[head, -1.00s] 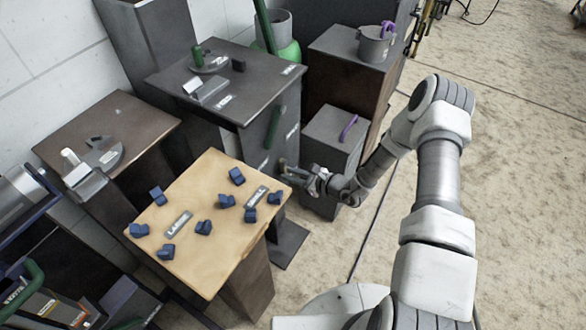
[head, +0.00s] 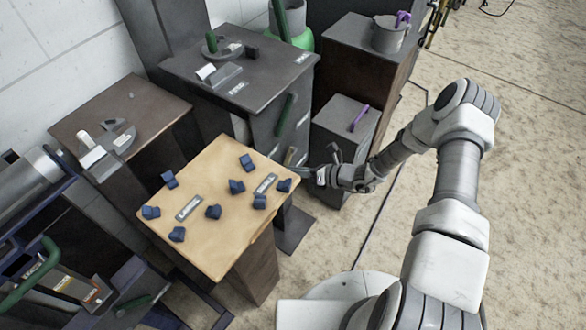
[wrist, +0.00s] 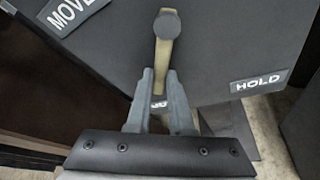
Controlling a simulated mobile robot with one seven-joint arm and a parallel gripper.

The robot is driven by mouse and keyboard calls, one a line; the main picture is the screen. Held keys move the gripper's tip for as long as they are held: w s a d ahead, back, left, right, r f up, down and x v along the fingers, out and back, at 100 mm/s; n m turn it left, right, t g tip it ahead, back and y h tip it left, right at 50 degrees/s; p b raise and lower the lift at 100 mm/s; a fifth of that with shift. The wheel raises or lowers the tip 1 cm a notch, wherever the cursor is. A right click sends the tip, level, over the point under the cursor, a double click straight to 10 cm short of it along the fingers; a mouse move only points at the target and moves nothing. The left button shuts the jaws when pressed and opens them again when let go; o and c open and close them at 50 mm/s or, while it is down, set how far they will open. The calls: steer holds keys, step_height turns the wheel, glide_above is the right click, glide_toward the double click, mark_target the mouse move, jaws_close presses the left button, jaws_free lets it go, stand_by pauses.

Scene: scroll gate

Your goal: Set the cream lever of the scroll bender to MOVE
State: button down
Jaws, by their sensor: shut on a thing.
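The cream lever (wrist: 163,55) is a narrow bar with a round dark cap at its upper end in the wrist view. It runs down between the fingers of my gripper (wrist: 160,95), which is shut on its lower part. A MOVE label (wrist: 70,14) is at upper left and a HOLD label (wrist: 262,82) at right; the lever points at neither. A small label between my fingers is mostly hidden. In the head view, my gripper (head: 308,172) is at the dark cabinet's side, beside the lever (head: 290,156), which shows small there.
A wooden table (head: 215,245) with several blue blocks stands just left of my gripper. A grey box (head: 343,112) with a purple handle stands behind it. A green handle (head: 285,115) is on the cabinet above the lever. Open floor (head: 520,160) lies to the right.

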steer(key=shift+s, duration=0.15)
stand_by(0.4)
steer(key=c, duration=0.8)
jaws_free()
steer(key=p+v, duration=0.3)
steer(key=v, duration=1.4)
steer(key=shift+d, duration=0.25)
